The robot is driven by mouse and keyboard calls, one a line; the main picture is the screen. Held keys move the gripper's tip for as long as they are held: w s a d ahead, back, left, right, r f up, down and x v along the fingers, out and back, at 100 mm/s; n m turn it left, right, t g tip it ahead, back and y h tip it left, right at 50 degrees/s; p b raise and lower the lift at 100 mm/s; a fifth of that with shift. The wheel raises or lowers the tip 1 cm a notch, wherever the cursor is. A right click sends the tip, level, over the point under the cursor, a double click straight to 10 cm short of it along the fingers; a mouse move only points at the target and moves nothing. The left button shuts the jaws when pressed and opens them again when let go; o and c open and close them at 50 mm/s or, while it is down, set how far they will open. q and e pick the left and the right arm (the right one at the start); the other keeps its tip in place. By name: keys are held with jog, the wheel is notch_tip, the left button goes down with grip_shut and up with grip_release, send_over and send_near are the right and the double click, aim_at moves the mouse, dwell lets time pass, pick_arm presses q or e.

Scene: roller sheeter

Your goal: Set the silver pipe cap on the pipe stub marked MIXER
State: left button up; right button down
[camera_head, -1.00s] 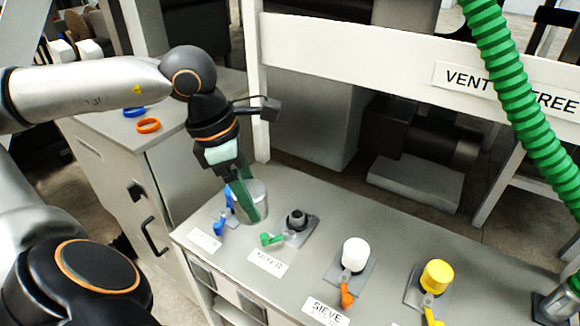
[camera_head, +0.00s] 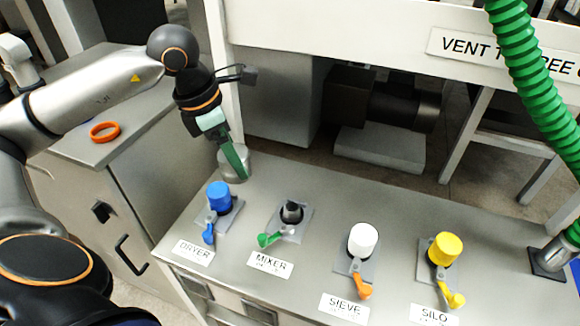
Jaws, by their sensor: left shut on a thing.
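The silver pipe cap (camera_head: 235,169) is between the green fingers of my left gripper (camera_head: 234,160), which is shut on it. The cap is near the back left edge of the grey bench top (camera_head: 330,205), behind the blue-capped DRYER stub. Whether it touches the bench is hard to tell. The MIXER stub (camera_head: 291,212) is a dark, uncapped stub with a green lever (camera_head: 270,240) and a MIXER label (camera_head: 270,264) in front. It stands to the right of and nearer than the cap. My right gripper is not in view.
Blue DRYER (camera_head: 219,194), white SIEVE (camera_head: 362,239) and yellow SILO (camera_head: 444,248) caps stand along the bench. A green hose (camera_head: 532,95) hangs at the right above a dark fitting (camera_head: 549,260). An orange ring (camera_head: 104,131) lies on the left cabinet. A white frame post (camera_head: 220,75) stands behind my gripper.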

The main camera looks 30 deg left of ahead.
pick_arm(q)
jog(key=w+d+f+n+b, duration=0.2)
jog(key=w+d+f, duration=0.4)
jog(key=w+f, duration=0.4)
jog(key=shift+y, duration=0.4)
jog(key=b+x, duration=0.3)
jog(key=a+b+x, duration=0.1)
jog(key=b+x, duration=0.1)
jog(key=shift+f, duration=0.2)
jog(key=shift+f+n+b, duration=0.3)
jog(key=shift+f, duration=0.2)
jog(key=shift+f, duration=0.25)
